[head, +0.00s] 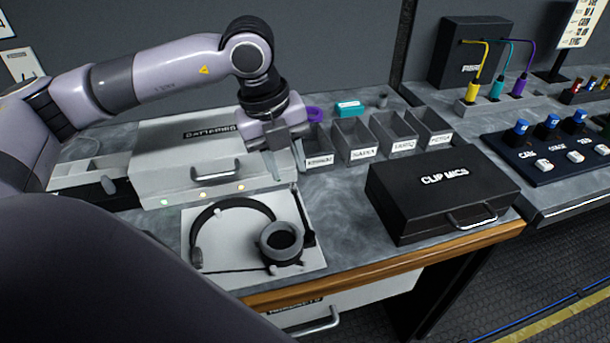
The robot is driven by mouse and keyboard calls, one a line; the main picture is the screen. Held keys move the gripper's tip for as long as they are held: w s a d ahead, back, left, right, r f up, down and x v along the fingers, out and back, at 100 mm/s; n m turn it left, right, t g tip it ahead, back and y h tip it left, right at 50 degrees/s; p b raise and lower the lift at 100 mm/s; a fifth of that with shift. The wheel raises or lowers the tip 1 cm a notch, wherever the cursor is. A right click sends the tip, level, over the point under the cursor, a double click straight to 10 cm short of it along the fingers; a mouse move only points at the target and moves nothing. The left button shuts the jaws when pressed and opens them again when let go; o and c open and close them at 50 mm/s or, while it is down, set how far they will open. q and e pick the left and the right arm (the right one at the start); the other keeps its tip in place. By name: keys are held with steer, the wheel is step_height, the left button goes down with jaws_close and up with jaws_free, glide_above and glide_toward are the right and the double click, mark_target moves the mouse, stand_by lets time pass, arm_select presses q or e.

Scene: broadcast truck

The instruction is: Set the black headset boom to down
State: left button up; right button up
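The black headset (236,204) lies on a pale mat (222,286) at the front of the counter. Its round ear cup (281,241) is on the right, and the headband arcs to the left. A thin dark rod (300,212) runs along the right side of this cup, away from the front edge. A thin dark line (235,271) also runs along the headset's near side. I cannot tell for certain which is the boom. My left gripper (287,172) hangs above and behind the headset, fingers downward, apart and empty. My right gripper is out of view.
A grey case (165,178) stands behind the mat. A black CLIP MICS case (435,190) stands to its right. Several small labelled bins (352,140) line the back. A wooden edge (370,277) borders the counter front. Bare counter lies between mat and black case.

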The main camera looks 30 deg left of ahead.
mark_target(297, 198)
arm_select(q)
steer(key=f, duration=0.4)
steer(key=d+f, duration=0.1)
steer(key=f, duration=0.1)
steer(key=shift+w+f, duration=0.35)
jaws_close()
stand_by(1.1)
